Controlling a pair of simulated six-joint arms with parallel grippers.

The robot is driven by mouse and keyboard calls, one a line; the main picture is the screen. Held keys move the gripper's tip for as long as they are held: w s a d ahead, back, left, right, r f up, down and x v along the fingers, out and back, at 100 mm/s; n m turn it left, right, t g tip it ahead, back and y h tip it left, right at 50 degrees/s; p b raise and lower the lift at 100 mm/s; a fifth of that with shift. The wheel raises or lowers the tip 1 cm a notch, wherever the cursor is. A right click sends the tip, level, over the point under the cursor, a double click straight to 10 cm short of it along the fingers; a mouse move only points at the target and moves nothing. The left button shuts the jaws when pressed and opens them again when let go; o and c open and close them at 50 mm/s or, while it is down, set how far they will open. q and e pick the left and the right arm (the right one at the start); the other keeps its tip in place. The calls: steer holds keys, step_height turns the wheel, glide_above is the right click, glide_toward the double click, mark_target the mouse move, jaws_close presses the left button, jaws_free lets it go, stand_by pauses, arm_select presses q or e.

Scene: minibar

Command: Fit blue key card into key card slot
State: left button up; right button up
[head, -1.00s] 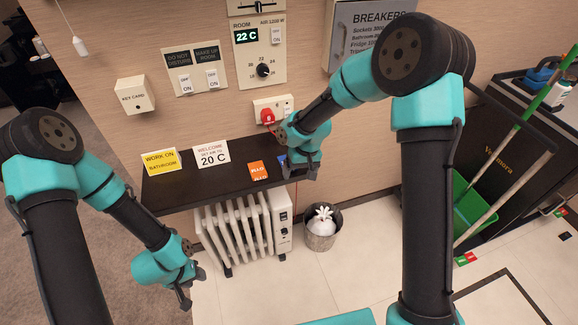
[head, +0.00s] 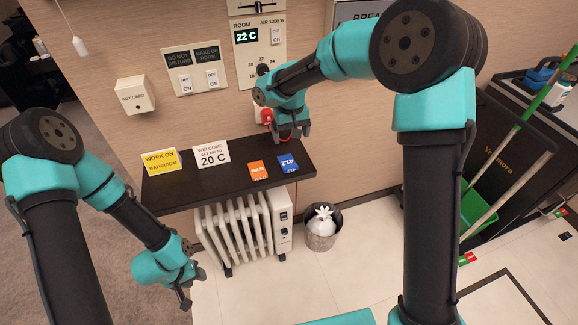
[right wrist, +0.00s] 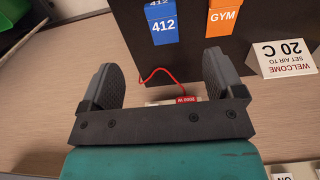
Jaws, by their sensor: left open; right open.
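The blue key card (head: 288,164), marked 412, lies on the dark shelf (head: 222,187) at its right end. It also shows in the right wrist view (right wrist: 163,25), ahead of the fingers. The key card slot is a white box (head: 135,94) marked KEY CARD on the wall at left. My right gripper (head: 293,134) is open and empty, above the back of the shelf near the blue card and not touching it; in the right wrist view its two fingers (right wrist: 163,88) are wide apart. My left gripper (head: 190,285) is open and empty, low in front of the shelf.
An orange GYM card (head: 257,170) lies just left of the blue card. A yellow sign (head: 161,161) and a white welcome sign (head: 211,154) stand on the shelf. A red plug (right wrist: 187,99) with a red cord is at the wall. A radiator (head: 240,225) stands below.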

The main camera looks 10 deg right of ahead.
glide_above(291, 168)
steer(key=f, duration=0.9)
steer(key=shift+w+f, duration=0.2)
steer(key=shift+f, duration=0.15)
steer(key=shift+f, duration=0.1)
steer(key=shift+s+f, duration=0.1)
steer(key=shift+f, duration=2.45)
steer(key=shift+c, duration=0.4)
steer(key=c, duration=0.9)
